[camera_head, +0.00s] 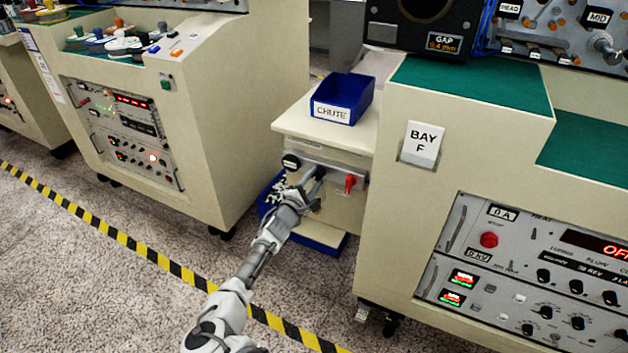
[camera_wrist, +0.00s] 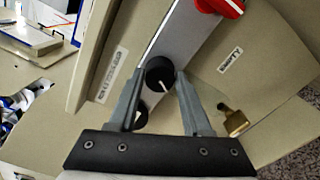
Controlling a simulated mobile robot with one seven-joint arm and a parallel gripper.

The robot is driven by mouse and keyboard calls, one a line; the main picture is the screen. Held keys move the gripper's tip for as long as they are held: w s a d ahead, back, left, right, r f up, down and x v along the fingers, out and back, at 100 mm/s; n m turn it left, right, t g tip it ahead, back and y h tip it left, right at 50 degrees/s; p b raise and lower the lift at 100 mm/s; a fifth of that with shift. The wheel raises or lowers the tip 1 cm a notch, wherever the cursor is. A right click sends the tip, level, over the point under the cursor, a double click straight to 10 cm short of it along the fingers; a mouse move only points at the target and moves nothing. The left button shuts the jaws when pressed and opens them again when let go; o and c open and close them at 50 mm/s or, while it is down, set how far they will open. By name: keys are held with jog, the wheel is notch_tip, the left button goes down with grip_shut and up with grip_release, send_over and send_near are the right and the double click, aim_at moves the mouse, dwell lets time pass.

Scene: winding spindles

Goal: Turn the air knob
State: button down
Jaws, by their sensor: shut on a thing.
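A cream cabinet (camera_head: 340,145) carries a grey metal strip (camera_wrist: 188,42) with knobs on its front. In the wrist view a round black knob (camera_wrist: 160,74) with a white pointer line sits between my fingertips. My gripper (camera_wrist: 161,76) is shut on this knob, one finger on each side; it also reaches the strip in the head view (camera_head: 308,178). A second black knob (camera_wrist: 139,114) lies nearer my palm, partly hidden by the left finger. The labels are too small to read, so I cannot tell which knob is marked air.
A red handle (camera_head: 350,184) is beside my gripper on the strip. A brass fitting (camera_wrist: 234,122) sits right of my right finger. A blue chute bin (camera_head: 342,97) stands on top. The bay F console (camera_head: 420,190) is close on the right; another console (camera_head: 220,110) stands left.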

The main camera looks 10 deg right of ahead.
jog(key=shift+c, duration=1.7)
grip_release()
jog(key=shift+s, duration=0.1)
jog(key=p+v, duration=0.3)
jog(key=v, duration=1.4)
